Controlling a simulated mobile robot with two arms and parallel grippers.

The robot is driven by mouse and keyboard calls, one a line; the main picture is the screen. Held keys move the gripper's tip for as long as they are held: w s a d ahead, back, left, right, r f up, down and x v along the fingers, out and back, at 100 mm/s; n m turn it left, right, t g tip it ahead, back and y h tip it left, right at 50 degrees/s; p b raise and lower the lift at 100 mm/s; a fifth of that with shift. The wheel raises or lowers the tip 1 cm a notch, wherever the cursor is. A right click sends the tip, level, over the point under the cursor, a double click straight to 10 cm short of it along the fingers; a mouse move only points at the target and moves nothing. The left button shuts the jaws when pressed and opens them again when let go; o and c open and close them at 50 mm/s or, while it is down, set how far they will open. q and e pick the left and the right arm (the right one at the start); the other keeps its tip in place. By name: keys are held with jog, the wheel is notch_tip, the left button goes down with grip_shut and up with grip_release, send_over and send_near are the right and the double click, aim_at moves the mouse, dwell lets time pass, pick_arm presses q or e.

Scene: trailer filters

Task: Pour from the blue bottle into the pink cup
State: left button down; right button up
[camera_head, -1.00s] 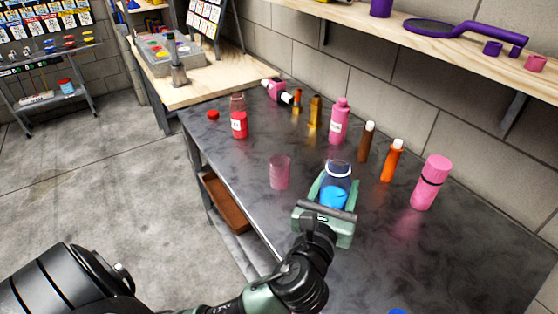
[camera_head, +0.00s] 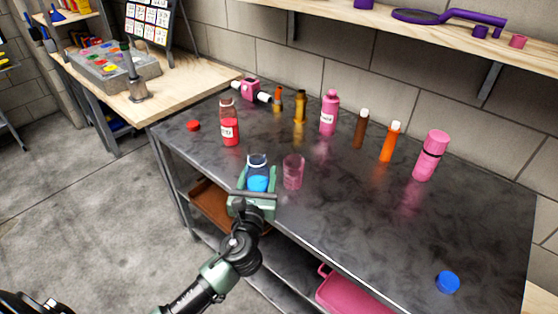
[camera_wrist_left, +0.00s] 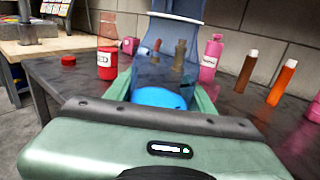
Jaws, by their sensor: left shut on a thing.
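The blue bottle (camera_head: 258,175) is clear with blue liquid low inside and no cap on it. My left gripper (camera_head: 253,199) is shut on the blue bottle, which looks about upright near the table's front edge. The left wrist view shows the blue bottle (camera_wrist_left: 160,65) close up between the fingers. The pink cup (camera_head: 293,172) is translucent and stands on the dark table just right of the bottle. A small gap shows between them in the head view. I cannot clearly make out the cup in the left wrist view. My right gripper is out of view.
A red-liquid bottle (camera_head: 229,124) and red cap (camera_head: 193,126) stand to the left. Pink (camera_head: 328,114), brown (camera_head: 361,129) and orange (camera_head: 390,142) bottles and a pink flask (camera_head: 430,156) line the back. A blue cap (camera_head: 447,282) lies front right. The front right table is mostly clear.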

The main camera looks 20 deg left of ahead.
pick_arm(q)
jog(key=w+a+f+n+g+y, duration=0.1)
jog(key=w+a, duration=0.4)
jog(key=w, duration=0.6)
jog(key=shift+a+n+g+y, duration=0.35)
jog(key=shift+n+y, duration=0.55)
jog(key=shift+y, duration=0.5)
jog(key=shift+s+m, duration=0.1)
jog(key=shift+m, duration=0.2)
jog(key=m+t+b, duration=0.1)
jog(key=m, duration=0.2)
jog(key=m+t+b, duration=0.1)
jog(key=m, duration=0.3)
jog(key=m+t+b, duration=0.1)
jog(key=m, duration=0.2)
jog(key=shift+d+f, duration=0.3)
jog(key=shift+d, duration=0.05)
jog(key=shift+a+f+m+h+b, duration=0.15)
jog(key=shift+m+h+b, duration=0.2)
jog(key=shift+m, duration=0.35)
jog(key=shift+r+m+t, duration=0.25)
jog(key=shift+m, duration=0.15)
jog(key=shift+a+r+m+h+p, duration=0.15)
jog(key=shift+r+m+h+p, duration=0.25)
jog(key=shift+m+p, duration=0.2)
dwell(0.8)
